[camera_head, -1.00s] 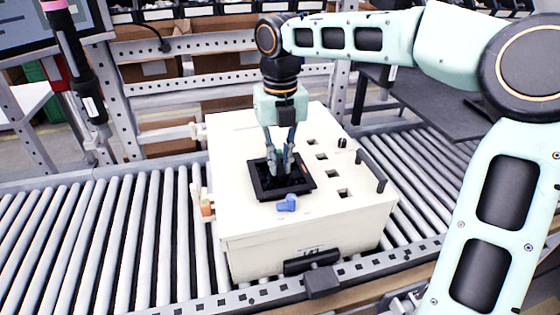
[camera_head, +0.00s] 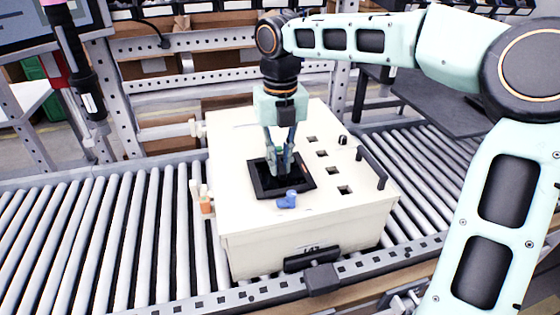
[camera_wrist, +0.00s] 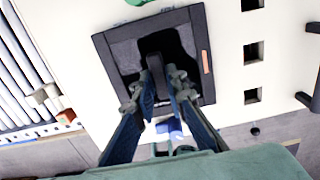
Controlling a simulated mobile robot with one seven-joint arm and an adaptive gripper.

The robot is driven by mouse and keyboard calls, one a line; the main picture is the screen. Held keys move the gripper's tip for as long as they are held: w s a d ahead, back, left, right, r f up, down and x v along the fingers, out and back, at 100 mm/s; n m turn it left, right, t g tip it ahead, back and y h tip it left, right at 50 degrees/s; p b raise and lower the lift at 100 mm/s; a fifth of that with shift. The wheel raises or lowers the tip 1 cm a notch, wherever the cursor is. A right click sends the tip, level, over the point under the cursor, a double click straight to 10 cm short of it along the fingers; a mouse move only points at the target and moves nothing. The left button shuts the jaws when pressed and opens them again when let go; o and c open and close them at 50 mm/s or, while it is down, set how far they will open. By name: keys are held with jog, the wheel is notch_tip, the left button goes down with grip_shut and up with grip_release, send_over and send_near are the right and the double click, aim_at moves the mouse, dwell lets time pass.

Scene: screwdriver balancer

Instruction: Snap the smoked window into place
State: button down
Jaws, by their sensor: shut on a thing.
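The smoked window is a dark, glossy panel (camera_head: 264,182) in a square black frame on top of the cream box (camera_head: 250,222). It also shows in the wrist view (camera_wrist: 125,55), with an irregular blacker patch in its middle and an orange strip along one side. My gripper (camera_head: 279,172) points down over the panel. In the wrist view my gripper's fingers (camera_wrist: 160,90) are closed on a narrow dark upright piece (camera_wrist: 156,72) that stands over the panel. The fingers partly hide the panel. Whether it sits flush in its frame cannot be told.
A blue piece (camera_head: 287,200) lies at the frame's near edge. Square holes (camera_head: 322,154) and a black handle (camera_head: 371,168) are on the right of the box top. An orange-tipped bracket (camera_head: 206,204) sits at the left side. Rollers (camera_head: 130,235) surround the box.

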jog(key=shift+f+b, duration=0.3)
jog(key=shift+f, duration=0.1)
dwell(0.8)
jog(key=c, duration=1.8)
grip_release()
jog(key=shift+c, duration=0.2)
jog(key=shift+r, duration=0.1)
notch_tip(320, 180, up, 12)
jog(key=shift+s+d, duration=0.1)
